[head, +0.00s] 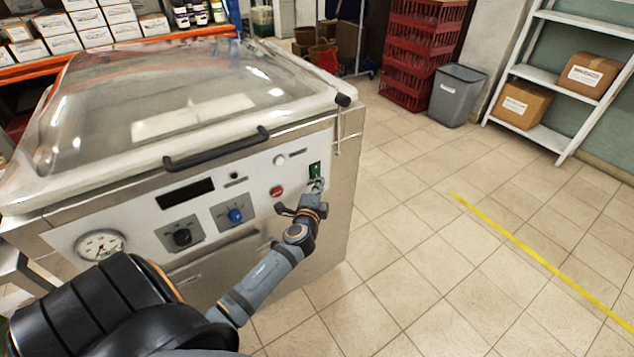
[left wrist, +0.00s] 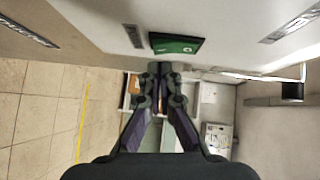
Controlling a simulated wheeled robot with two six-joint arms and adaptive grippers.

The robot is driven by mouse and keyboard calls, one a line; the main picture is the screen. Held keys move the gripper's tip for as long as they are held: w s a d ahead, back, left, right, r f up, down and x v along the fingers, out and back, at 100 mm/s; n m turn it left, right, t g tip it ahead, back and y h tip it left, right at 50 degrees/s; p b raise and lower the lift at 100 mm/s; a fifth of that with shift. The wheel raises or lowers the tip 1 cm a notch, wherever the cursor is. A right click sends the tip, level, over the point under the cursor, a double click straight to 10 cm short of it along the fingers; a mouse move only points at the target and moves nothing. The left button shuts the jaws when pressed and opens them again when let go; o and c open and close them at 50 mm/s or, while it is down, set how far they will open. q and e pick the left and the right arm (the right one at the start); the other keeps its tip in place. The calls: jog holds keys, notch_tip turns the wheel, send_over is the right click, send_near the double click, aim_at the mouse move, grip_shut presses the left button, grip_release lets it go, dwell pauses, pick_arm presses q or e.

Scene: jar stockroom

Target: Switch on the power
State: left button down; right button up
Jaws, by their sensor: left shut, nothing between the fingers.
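The green power switch (head: 315,170) sits at the right end of the front panel of a steel machine (head: 340,215) with a clear domed lid. My left gripper (head: 317,186) is shut and empty, its fingertips just below the switch in the head view. In the left wrist view the shut fingertips (left wrist: 159,68) are close to the green switch (left wrist: 176,44), which stands out from the pale panel. I cannot tell whether they touch it. The switch's on or off position is too small to read. My right gripper is not in view.
The panel also holds a red button (head: 277,191), a blue knob (head: 236,215), a black knob (head: 183,237) and a gauge (head: 100,245). A black lid handle (head: 217,150) juts out above. Tiled floor right of the machine is clear, with a yellow line (head: 540,258).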

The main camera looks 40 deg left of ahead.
pick_arm(q)
jog(key=shift+w+a+f, duration=0.1)
jog(key=shift+w+a, duration=0.1)
jog(key=shift+a, duration=0.4)
jog(key=shift+w+a+f+m+t+b, duration=0.1)
jog(key=shift+a+m+t+b, duration=0.15)
jog(key=shift+b, duration=1)
jog(key=shift+f, duration=0.1)
